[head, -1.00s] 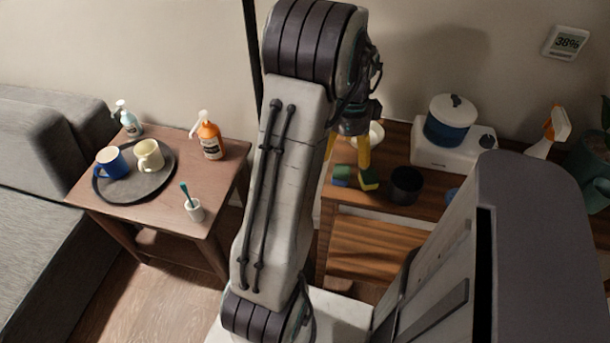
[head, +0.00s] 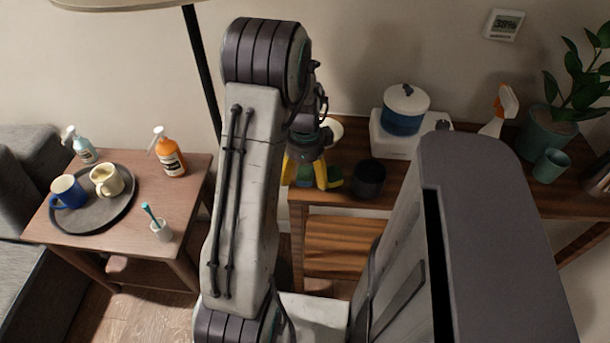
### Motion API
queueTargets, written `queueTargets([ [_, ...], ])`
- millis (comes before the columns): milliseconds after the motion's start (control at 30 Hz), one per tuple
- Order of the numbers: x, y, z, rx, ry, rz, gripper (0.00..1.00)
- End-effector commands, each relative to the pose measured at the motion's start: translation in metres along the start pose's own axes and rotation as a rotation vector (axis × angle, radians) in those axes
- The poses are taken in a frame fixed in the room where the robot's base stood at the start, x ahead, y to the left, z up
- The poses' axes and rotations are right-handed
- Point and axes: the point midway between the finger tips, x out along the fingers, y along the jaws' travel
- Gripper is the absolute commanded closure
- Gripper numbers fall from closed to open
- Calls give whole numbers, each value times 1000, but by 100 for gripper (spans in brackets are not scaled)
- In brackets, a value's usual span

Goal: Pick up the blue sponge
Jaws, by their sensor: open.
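The blue sponge (head: 305,174) lies on the wooden shelf unit (head: 340,197) against the wall in the head view. It is partly hidden by my gripper (head: 304,183), and only a small blue-green part shows. My gripper is open and points down, with its yellow fingers on either side of the sponge in the picture. I cannot tell whether the fingers touch it. A green and yellow sponge (head: 335,176) lies just to the right, close to the right finger.
A dark bowl (head: 368,180) stands right of the sponges, and a pale bowl (head: 334,130) behind them. A blue and white pot (head: 404,110), a spray bottle (head: 498,110) and a plant (head: 560,110) are farther right. A side table (head: 185,200) with mugs is at left.

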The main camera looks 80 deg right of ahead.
Motion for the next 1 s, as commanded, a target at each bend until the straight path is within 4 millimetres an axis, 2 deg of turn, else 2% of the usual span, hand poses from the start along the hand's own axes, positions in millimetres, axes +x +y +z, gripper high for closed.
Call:
queueTargets([
  [233, 0, 0, 0, 0, 0, -1, 22],
  [667, 0, 0, 0, 0, 0, -1, 59],
  [1000, 0, 0, 0, 0, 0, -1, 60],
])
